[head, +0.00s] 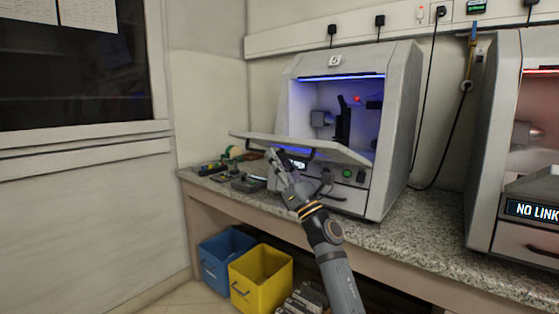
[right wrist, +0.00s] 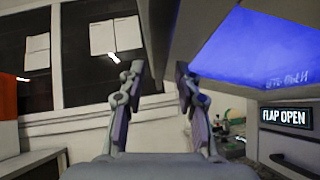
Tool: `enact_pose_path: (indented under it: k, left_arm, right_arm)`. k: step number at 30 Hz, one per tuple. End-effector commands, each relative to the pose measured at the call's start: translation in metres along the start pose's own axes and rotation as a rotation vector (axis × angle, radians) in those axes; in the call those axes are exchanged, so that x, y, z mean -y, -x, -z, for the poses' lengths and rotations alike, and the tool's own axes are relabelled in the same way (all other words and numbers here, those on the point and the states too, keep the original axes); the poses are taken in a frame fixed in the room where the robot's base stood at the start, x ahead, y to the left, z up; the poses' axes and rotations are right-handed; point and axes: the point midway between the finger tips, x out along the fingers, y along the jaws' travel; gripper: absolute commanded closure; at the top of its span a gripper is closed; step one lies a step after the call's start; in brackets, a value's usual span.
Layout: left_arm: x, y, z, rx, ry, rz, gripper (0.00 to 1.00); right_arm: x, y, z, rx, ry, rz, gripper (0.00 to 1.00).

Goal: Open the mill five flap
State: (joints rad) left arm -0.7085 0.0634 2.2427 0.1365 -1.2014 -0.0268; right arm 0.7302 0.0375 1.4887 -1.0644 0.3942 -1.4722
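The mill marked 5 (head: 398,105) is a grey cabinet on the bench, with a blue-lit chamber. Its flap (head: 338,152) is swung down and stands out from the front, close to level. In the right wrist view a display (right wrist: 285,117) on the mill reads FLAP OPEN, and the flap's blue panel (right wrist: 245,45) fills the upper right. My right gripper (head: 272,154) is at the flap's front left, near its edge. My left gripper is out of view.
A second machine (head: 505,120) showing NO LINK stands at the right. Small tools and parts (head: 228,168) lie on the bench (head: 425,228) left of the mill. A blue bin (head: 222,262) and a yellow bin (head: 258,285) stand below.

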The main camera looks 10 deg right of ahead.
Motion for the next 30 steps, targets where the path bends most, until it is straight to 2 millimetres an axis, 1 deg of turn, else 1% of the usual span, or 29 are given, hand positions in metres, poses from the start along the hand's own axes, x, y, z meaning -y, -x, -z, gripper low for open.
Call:
enact_pose_path:
  k: [5, 8, 11, 18, 21, 25, 30]
  left_arm:
    - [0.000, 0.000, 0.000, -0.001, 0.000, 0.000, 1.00]
    - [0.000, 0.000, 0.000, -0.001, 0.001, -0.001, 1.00]
    - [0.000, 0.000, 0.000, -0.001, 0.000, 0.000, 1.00]
    - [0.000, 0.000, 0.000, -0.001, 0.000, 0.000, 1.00]
    - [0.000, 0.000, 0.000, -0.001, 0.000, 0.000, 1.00]
    - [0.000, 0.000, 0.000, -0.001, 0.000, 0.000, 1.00]
    - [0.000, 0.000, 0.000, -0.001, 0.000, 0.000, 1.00]
  right_arm:
    - [0.000, 0.000, 0.000, 0.000, 0.000, 0.000, 0.67]
    - [0.001, 0.007, 0.001, -0.001, 0.000, 0.001, 0.67]
    - [0.001, 0.025, 0.002, -0.003, 0.002, 0.002, 0.67]
    - [0.001, 0.084, 0.002, -0.005, 0.000, 0.001, 0.67]
    - [0.000, 0.102, 0.001, -0.004, 0.000, 0.001, 0.67]
    - [0.000, 0.116, 0.001, -0.002, 0.000, 0.000, 0.67]
    - [0.000, 0.121, 0.000, 0.000, 0.000, 0.000, 0.67]
